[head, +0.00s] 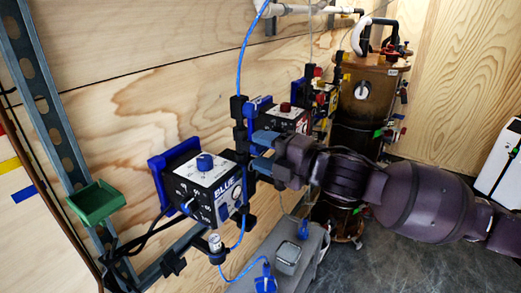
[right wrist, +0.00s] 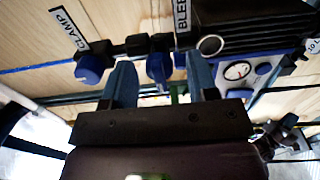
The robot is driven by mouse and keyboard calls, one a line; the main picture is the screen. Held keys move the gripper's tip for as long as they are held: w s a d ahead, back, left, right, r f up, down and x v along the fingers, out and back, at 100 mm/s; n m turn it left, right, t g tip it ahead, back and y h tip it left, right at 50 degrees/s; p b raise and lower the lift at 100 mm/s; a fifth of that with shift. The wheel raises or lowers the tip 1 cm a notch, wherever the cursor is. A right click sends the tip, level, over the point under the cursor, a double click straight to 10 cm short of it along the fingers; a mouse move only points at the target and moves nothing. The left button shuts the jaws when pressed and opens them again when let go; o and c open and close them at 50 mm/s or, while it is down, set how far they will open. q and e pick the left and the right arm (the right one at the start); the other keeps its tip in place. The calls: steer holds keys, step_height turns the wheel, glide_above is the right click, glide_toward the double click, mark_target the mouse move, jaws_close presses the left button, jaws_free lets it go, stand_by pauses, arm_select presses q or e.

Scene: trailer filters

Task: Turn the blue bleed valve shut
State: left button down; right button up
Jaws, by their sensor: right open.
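The blue bleed valve (right wrist: 160,68) hangs under a label reading "BLEED" (right wrist: 182,18) in the right wrist view, on a dark fitting in the blue line. My right gripper (right wrist: 161,82) is open, with one finger on each side of the valve in that view. I cannot tell whether the fingers touch it. In the head view my right gripper (head: 259,152) is beside the box marked "BLUE" (head: 212,186), and its body hides most of the valve area. My left gripper is not in view.
A blue clamp knob (right wrist: 90,68) under a "CLAMP" label is left of the valve. A gauge panel (right wrist: 238,72) is on the right. A green tray (head: 97,202) is on the left, a brown filter housing (head: 368,100) behind. Blue tubing (head: 246,45) runs down the wall.

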steer(key=shift+w+a, duration=0.2)
steer(key=shift+a, duration=0.15)
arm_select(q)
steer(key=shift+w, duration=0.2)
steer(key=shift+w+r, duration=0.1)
arm_select(e)
steer(key=c, duration=0.9)
steer(key=shift+r+m+p, duration=0.2)
steer(key=shift+m+p, duration=0.2)
steer(key=shift+p, duration=0.15)
steer(key=shift+f+m, duration=0.1)
steer(key=shift+m, duration=0.2)
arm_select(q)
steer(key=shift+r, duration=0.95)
arm_select(e)
steer(key=shift+f, duration=0.1)
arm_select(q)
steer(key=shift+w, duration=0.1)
arm_select(e)
steer(key=o, duration=0.9)
